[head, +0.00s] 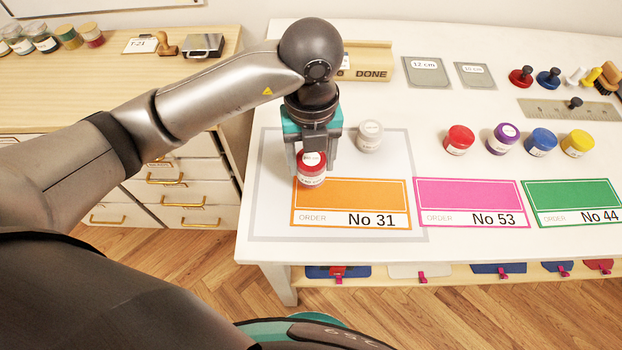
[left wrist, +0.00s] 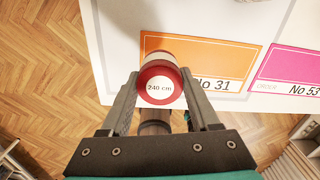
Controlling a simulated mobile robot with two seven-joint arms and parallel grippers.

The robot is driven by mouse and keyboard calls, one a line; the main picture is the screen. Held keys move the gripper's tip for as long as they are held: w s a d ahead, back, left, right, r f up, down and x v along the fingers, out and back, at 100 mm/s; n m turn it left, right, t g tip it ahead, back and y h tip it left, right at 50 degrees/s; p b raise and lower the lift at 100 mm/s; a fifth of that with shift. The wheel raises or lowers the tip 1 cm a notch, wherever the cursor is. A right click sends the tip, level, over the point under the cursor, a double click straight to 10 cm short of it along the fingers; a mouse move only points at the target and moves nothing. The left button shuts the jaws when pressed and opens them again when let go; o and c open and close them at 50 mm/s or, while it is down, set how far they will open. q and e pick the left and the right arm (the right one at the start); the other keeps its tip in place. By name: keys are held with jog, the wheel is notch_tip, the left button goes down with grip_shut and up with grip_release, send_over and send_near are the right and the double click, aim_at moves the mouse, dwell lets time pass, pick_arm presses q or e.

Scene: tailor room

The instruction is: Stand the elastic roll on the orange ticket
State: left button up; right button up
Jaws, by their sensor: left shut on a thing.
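The held roll, taken as the elastic roll (head: 311,170), is white with a red top. Its top label reads 240 cm in the left wrist view (left wrist: 159,88). My left gripper (head: 312,165) is shut on it, fingers on either side, and it looks about upright. The orange ticket (head: 350,192), marked No 31, lies on the white table; it also shows in the left wrist view (left wrist: 215,52). The roll overlaps the ticket's upper left part in the head view. Whether it touches the ticket or hangs above it, I cannot tell. My right gripper is not in view.
A pale roll (head: 369,135) stands close behind the orange ticket. Red (head: 459,139), purple (head: 502,138), blue (head: 541,142) and yellow (head: 578,143) rolls stand to the right. Pink (head: 470,193) and green (head: 572,192) tickets lie beside the orange one. A wooden DONE tray (head: 370,50) stands behind.

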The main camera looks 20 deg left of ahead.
aim_at(311, 179)
pick_arm(q)
jog(key=shift+f+b, duration=0.35)
jog(key=shift+f, duration=2.6)
jog(key=shift+f, duration=0.1)
jog(key=o, duration=0.9)
jog(key=shift+f, duration=0.1)
jog(key=o, duration=0.5)
jog(key=shift+c, duration=0.2)
jog(key=shift+r, duration=0.25)
notch_tip(311, 179, up, 12)
jog(key=shift+p, duration=1)
